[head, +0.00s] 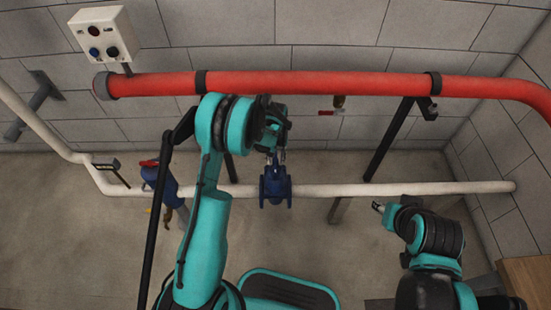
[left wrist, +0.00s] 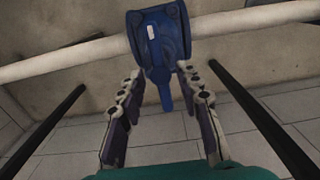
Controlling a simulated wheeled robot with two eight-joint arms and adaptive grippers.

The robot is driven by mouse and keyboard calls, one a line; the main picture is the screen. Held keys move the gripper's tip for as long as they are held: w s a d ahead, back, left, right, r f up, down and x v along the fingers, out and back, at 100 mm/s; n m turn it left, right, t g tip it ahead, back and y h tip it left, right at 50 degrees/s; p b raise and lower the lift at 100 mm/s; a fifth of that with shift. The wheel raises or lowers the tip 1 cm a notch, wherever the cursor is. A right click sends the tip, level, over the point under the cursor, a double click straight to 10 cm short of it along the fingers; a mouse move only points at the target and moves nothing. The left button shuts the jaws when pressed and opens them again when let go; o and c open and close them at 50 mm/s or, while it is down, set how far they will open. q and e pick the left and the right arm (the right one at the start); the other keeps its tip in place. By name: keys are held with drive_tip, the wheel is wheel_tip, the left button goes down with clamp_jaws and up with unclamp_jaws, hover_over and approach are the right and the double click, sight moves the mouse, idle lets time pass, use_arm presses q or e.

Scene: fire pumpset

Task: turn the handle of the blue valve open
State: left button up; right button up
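The blue valve (head: 275,188) sits on the white horizontal pipe (head: 340,189). In the left wrist view the blue valve (left wrist: 158,38) is at the top, with a narrow blue part (left wrist: 164,92) pointing down between my fingers. My left gripper (head: 276,155) is at the valve's upper end and hides part of it in the head view. In the left wrist view its two fingers stand apart on either side of the narrow part, with visible gaps. My right gripper (head: 379,208) is away to the right, small in view; its opening cannot be made out.
A thick red pipe (head: 300,85) runs across behind my left arm. A blue fitting (head: 158,180) with a red top is left of the arm. A white control box (head: 104,34) hangs on the wall. A wooden surface (head: 528,279) is at the lower right.

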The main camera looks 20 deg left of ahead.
use_arm(q)
wheel_tip(320, 180, up, 12)
drive_tip(key=shift+f, duration=0.15)
drive_tip(key=shift+s, duration=0.1)
idle(0.5)
wheel_tip(320, 180, up, 8)
drive_tip(key=t, duration=0.2)
hover_over(276, 161)
drive_tip(key=s, duration=0.5)
drive_tip(key=s+r+m+t, duration=0.25)
drive_tip(key=s+r, duration=0.55)
drive_tip(key=s, duration=0.4)
drive_tip(key=s+f+t, duration=0.1)
drive_tip(key=s+t, duration=0.1)
drive_tip(key=s, duration=0.5)
drive_tip(key=shift+s+a+m+t, duration=0.2)
drive_tip(key=shift+s+m+t, duration=0.15)
drive_tip(key=shift+m, duration=0.1)
